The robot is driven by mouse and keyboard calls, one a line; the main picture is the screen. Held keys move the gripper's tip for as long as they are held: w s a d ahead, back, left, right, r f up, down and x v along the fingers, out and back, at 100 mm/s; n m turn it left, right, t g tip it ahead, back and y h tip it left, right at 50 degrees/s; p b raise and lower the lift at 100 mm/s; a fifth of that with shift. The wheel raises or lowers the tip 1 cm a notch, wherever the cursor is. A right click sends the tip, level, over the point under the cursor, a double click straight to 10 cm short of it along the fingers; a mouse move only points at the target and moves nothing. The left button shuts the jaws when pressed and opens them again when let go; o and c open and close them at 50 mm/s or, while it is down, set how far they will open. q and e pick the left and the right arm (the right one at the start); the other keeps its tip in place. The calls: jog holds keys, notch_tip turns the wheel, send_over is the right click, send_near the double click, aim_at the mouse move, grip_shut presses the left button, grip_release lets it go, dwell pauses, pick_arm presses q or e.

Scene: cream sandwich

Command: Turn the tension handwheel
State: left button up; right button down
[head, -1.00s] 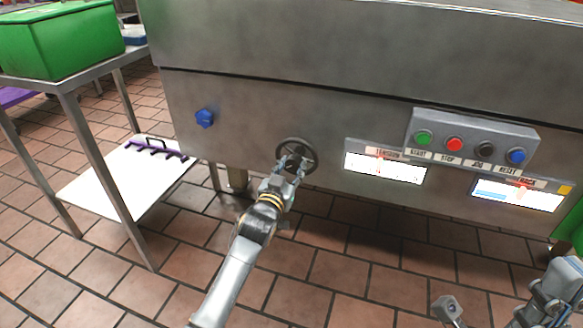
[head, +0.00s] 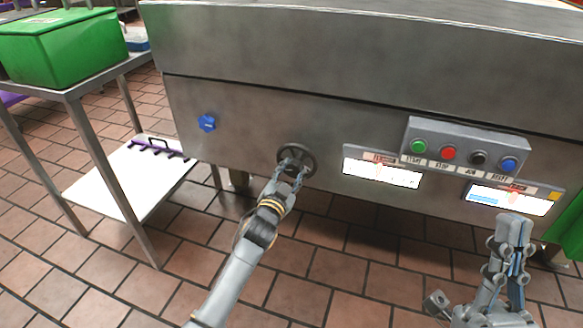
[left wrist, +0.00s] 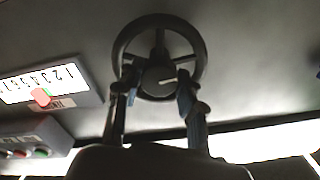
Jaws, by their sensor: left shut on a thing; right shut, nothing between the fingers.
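The tension handwheel (head: 296,148) is a dark spoked wheel on the steel front panel, left of the scale labelled TENSION (head: 382,173). My left gripper (head: 292,167) is shut on the handwheel. In the left wrist view the handwheel (left wrist: 160,21) shows its rim, spokes and round hub, and my left fingers (left wrist: 157,88) lie on either side of the hub. The tension scale (left wrist: 42,82) there carries numbers and a red pointer; its exact reading is not legible. My right gripper (head: 515,222) is shut and empty, raised in front of the panel at the lower right.
A button box (head: 470,145) with green, red, black and blue buttons sits right of the handwheel. A second lit display (head: 507,200) is below it. A blue knob (head: 207,122) is to the left. A steel table (head: 72,92) with a green bin (head: 60,45) stands at the left.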

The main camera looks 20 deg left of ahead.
pick_arm(q)
jog(key=shift+m, duration=0.6)
pick_arm(e)
jog(key=shift+w+a+f+g+h, duration=0.15)
jog(key=shift+w+f+g, duration=0.3)
jog(key=shift+w, duration=0.25)
jog(key=shift+w+a+f+g+h, duration=0.15)
jog(key=shift+w+f+g, duration=0.25)
jog(key=shift+w, duration=0.25)
pick_arm(q)
jog(key=o, duration=1.2)
pick_arm(e)
jog(key=shift+d, duration=0.1)
pick_arm(q)
jog(key=s, duration=1.2)
jog(key=shift+a, duration=0.2)
